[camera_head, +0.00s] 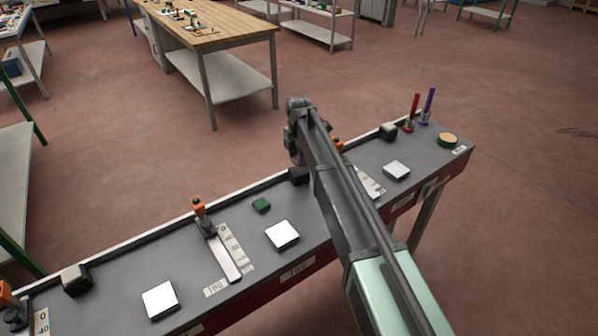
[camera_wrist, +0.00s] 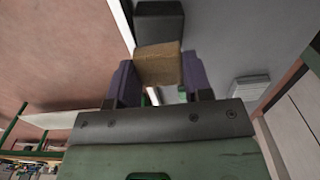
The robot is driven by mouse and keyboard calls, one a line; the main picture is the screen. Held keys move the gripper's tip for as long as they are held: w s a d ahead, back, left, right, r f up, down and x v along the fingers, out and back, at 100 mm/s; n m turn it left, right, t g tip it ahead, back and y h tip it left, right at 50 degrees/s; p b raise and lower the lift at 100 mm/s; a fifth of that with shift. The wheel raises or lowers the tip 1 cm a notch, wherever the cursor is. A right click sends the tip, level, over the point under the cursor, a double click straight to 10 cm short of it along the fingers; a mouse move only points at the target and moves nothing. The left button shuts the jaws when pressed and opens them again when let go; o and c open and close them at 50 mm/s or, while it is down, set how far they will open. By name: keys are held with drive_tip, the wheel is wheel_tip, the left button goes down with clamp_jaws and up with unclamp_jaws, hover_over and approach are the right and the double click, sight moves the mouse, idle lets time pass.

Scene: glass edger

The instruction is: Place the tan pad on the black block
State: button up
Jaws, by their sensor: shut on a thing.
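In the wrist view, my gripper (camera_wrist: 158,68) is shut on the tan pad (camera_wrist: 159,62), with one dark finger on each side of it. A black block (camera_wrist: 158,20) shows just beyond the pad in the picture, on the grey table. The pad's edge overlaps the block's in this view, and I cannot tell whether they touch. In the head view, a black block (camera_head: 299,175) sits by the table's back rail, partly beside my arm. My gripper and the tan pad are hidden behind my arm there.
The long grey table (camera_head: 120,268) carries white-topped pads (camera_head: 282,235), a green piece (camera_head: 261,205) and an orange-topped clamp stop (camera_head: 198,207). Other dark blocks (camera_head: 75,279) stand along the rail.

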sight(299, 170)
wheel_tip(299, 170, down, 4)
drive_tip(key=shift+r+b, duration=0.1)
drive_tip(key=shift+b, duration=1)
drive_tip(key=shift+r, duration=0.35)
drive_tip(key=shift+f, duration=0.3)
drive_tip(key=o, duration=0.9)
drive_tip(key=shift+r, duration=0.1)
wheel_tip(299, 170, up, 13)
drive_tip(key=p, duration=1.3)
drive_tip(key=shift+f, duration=0.25)
drive_tip(key=shift+f, duration=0.1)
